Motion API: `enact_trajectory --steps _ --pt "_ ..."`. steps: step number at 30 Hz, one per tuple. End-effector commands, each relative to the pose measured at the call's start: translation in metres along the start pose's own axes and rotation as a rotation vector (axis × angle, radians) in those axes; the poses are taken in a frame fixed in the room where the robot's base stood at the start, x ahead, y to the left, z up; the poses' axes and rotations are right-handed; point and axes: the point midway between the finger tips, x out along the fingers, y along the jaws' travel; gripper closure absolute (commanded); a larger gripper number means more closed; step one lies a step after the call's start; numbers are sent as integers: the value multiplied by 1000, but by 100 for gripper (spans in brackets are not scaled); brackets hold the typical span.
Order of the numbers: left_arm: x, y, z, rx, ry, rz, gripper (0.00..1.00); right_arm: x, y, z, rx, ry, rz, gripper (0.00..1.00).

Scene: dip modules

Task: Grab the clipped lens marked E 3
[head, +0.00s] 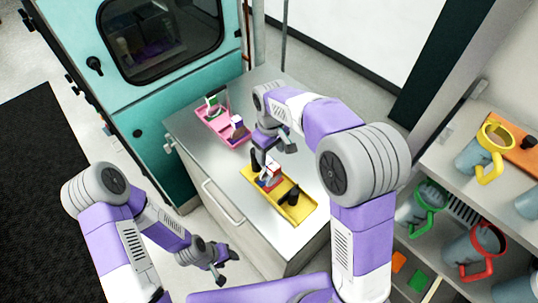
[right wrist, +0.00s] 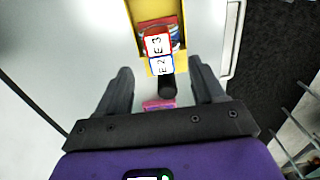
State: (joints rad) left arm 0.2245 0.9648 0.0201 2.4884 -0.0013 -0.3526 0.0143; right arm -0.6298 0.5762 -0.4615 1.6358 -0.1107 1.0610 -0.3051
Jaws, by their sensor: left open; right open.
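The lens marked E 3 (right wrist: 157,44) shows in the right wrist view as a white tag with a red border, in the yellow tray (right wrist: 133,12). A blue-bordered tag marked E 2 (right wrist: 161,66) is right beside it. In the head view a small red and white piece (head: 273,171) stands in the yellow tray (head: 304,212); its lettering is too small to read. My right gripper (right wrist: 161,88) is open and empty, its fingers apart on either side of the tags' line and short of them. My left gripper (head: 229,268) is open and empty, low beside the cabinet.
A black cylinder (head: 293,196) stands in the yellow tray's near end. A pink tray (head: 214,127) with small pieces lies further back on the grey counter (head: 186,126). A teal cabinet (head: 150,145) stands left. Shelves at right hold mugs, including a yellow-handled one (head: 481,152).

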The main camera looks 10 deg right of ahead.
Motion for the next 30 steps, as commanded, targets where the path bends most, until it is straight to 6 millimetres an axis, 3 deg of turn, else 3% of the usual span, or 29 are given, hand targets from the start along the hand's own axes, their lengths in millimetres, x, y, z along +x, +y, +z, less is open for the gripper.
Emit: enact_trajectory --steps 18,26,30 --pt "-4 1 1 -1 -2 0 50 72 7 5 -1 -3 -1 32" --pt "-4 1 1 -1 -3 0 50 75 7 5 0 0 0 32" --pt "-4 1 1 0 -3 0 50 75 7 5 0 0 -1 50"
